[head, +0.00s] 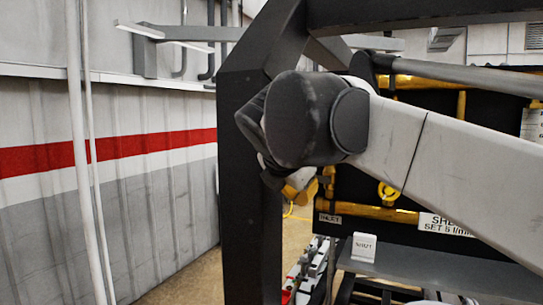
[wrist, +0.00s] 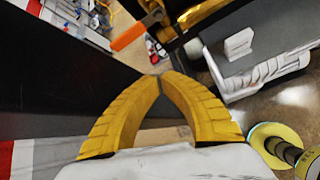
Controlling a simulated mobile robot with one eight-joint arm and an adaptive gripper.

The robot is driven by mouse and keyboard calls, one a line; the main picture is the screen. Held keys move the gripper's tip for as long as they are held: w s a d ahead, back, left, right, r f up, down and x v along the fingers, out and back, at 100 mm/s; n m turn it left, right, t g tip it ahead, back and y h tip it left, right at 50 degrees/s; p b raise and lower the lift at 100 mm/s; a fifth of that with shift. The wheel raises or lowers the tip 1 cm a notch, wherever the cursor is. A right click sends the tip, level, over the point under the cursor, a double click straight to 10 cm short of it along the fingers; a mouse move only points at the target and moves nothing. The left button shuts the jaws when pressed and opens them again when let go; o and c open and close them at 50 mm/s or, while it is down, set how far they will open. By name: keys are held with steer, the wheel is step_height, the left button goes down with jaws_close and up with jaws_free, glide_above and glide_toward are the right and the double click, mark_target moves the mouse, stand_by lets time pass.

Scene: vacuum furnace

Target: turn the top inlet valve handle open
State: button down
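My gripper's two yellow fingers (wrist: 160,78) curve in and meet at the tips in the wrist view, with nothing seen between them. In the head view my gripper (head: 300,188) shows partly behind my arm, by the dark post and left of the yellow pipework. An orange lever-like bar (wrist: 129,36) lies beyond the fingertips, up and left, apart from them. It looks like a valve handle, but I cannot tell for certain that it is the top inlet one. In the head view my arm may hide it. An INLET label (head: 330,218) sits on the black panel.
A thick dark frame post (head: 245,190) stands close beside my gripper; it also fills the left of the wrist view (wrist: 60,90). Yellow pipes (head: 375,212) run along the panel. A white tag block (head: 364,247) stands on a grey ledge. Floor is open at left.

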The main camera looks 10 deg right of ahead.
step_height(320, 180, up, 6)
steer(key=w+a+n+p, duration=0.1)
steer(key=n+p, duration=0.1)
steer(key=shift+w, duration=0.35)
steer(key=p+x, duration=0.2)
steer(key=x, duration=0.7)
steer(key=shift+t, duration=0.3)
steer(key=shift+w+d, duration=0.1)
steer(key=shift+w, duration=0.1)
steer(key=shift+r, duration=0.4)
stand_by(2.0)
steer(key=shift+r, duration=0.15)
